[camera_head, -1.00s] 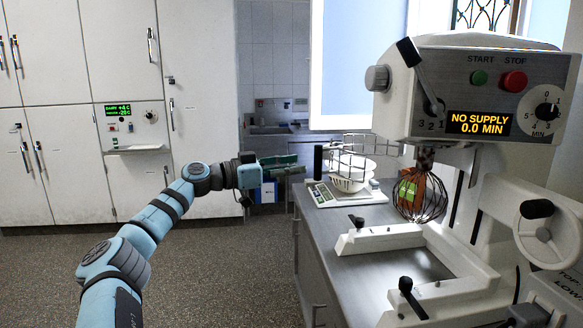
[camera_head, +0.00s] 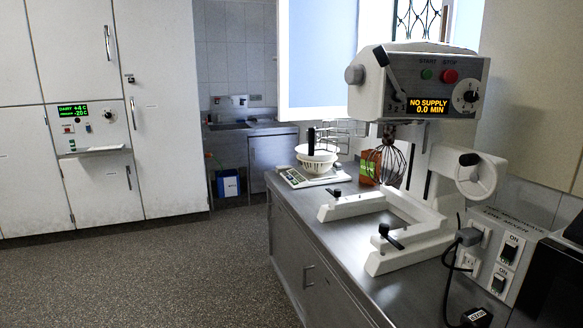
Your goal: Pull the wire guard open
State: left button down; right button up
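The wire guard (camera_head: 346,134) is a set of curved grey wires at the left of the white mixer (camera_head: 405,90), above the counter. An upright black handle (camera_head: 311,141) stands at its left end. The guard lies behind or above a white basket-like bowl (camera_head: 317,158), partly overlapping it in the picture. A dark wire whisk (camera_head: 391,160) hangs under the mixer head, to the right of the guard. I cannot tell how far the guard is swung. Neither of my grippers shows, and nothing is seen touching the guard.
A flat scale (camera_head: 313,177) carries the bowl on the steel counter (camera_head: 310,228). An orange box (camera_head: 369,167) stands beside the whisk. The mixer's white forked cradle (camera_head: 380,205) juts forward. A switched socket box (camera_head: 500,255) with a cable is at the right. The floor (camera_head: 150,275) is clear.

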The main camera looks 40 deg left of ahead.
aim_at(312, 134)
jog(key=k, duration=0.2)
jog(key=u, duration=1.65)
jog(key=i, duration=1.05)
jog(key=z, duration=1.1)
